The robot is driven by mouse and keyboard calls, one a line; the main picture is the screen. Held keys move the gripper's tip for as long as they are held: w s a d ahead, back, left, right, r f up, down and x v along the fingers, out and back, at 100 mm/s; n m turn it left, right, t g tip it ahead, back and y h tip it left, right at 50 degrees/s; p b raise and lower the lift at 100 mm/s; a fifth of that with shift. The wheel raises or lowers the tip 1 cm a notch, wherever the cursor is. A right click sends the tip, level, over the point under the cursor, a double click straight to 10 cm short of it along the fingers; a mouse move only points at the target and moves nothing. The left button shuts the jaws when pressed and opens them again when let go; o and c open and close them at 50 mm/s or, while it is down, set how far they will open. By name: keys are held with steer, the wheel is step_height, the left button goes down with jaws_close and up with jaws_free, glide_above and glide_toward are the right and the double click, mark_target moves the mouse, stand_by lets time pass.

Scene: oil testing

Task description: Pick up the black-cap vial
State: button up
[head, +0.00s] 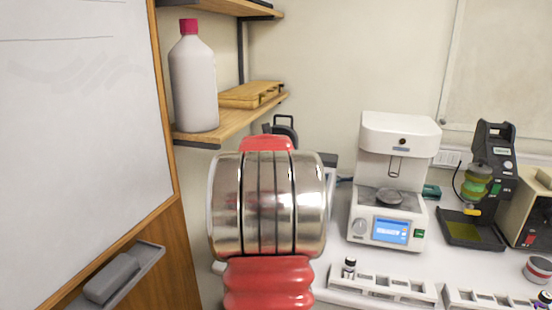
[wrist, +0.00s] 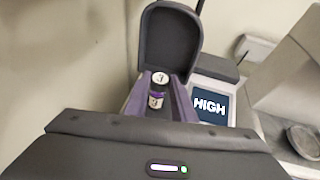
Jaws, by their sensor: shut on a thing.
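In the wrist view, my gripper (wrist: 160,97) has its two greyish-purple fingers shut on a small vial (wrist: 156,101). The vial has a dark, purple-tinted cap with a white marked top. Its lower part is hidden. The vial is in front of a dark raised lid (wrist: 171,45); I cannot tell whether it touches the device below. In the head view, my red and chrome arm hides the gripper. A black-cap vial (head: 349,267) stands in a white rack (head: 385,284).
A device screen (wrist: 209,106) reading HIGH is right of the fingers. In the head view, a white tester (head: 398,150) and a dark instrument (head: 495,150) stand on the bench. A second white rack (head: 480,298) is at front right. A white bottle (head: 194,85) stands on a wooden shelf.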

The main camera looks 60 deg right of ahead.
steer(key=s+a, duration=0.2)
steer(key=a, duration=0.5)
steer(key=s+a, duration=0.3)
steer(key=a, duration=0.5)
steer(key=shift+s, duration=0.25)
steer(key=shift+d, duration=0.1)
